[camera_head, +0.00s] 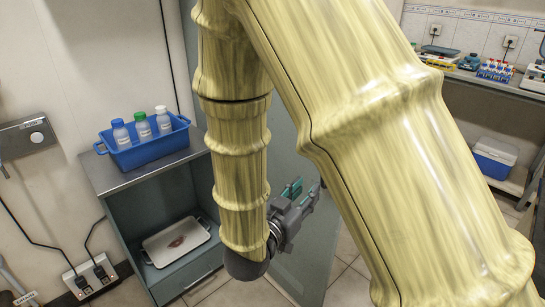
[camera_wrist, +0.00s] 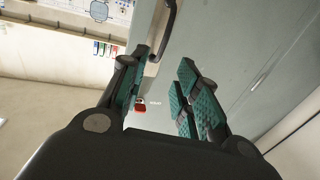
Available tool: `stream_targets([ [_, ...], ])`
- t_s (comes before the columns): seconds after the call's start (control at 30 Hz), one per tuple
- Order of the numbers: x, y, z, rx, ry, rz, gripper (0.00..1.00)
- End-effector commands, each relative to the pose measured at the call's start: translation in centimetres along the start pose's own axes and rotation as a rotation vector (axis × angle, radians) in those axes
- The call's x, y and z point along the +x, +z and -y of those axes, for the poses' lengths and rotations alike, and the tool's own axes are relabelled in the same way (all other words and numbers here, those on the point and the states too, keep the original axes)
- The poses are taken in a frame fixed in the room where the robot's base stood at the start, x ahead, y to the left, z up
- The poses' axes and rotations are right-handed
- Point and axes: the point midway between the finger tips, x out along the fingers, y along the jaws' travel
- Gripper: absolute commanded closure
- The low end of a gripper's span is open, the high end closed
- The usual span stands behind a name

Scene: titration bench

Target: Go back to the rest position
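My gripper (camera_head: 308,195) hangs low beside my arm in the head view, near a grey-green door panel (camera_head: 292,240). The door panel (camera_wrist: 240,50) with a dark handle (camera_wrist: 166,28) lies beyond the fingers. A small red item (camera_wrist: 140,104) with a white label shows in the distance between the fingers. My arm hides much of the middle of the head view.
A blue bin (camera_head: 145,150) with several bottles stands on a grey cabinet (camera_head: 135,180). A white tray (camera_head: 176,242) lies inside the cabinet. A bench (camera_head: 500,84) with bottles and instruments is at the far right, above a blue-and-white cooler (camera_head: 495,158). Floor shows at the lower middle.

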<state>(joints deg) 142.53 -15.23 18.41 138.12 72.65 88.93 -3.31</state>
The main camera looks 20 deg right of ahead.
Motion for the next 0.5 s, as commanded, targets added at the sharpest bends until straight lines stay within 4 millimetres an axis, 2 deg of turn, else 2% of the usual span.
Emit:
stream_targets([
  [0.13, 0.2, 0.8, 0.1, -0.010, -0.015, 0.025, 0.69],
  [0.23, 0.6, 2.8, 0.3, -0.033, -0.055, 0.088, 0.69],
  [0.37, 1.0, 7.3, 0.5, -0.084, -0.136, 0.221, 0.69],
  [0.5, 0.6, 12.8, 0.1, -0.148, -0.228, 0.385, 0.69],
])
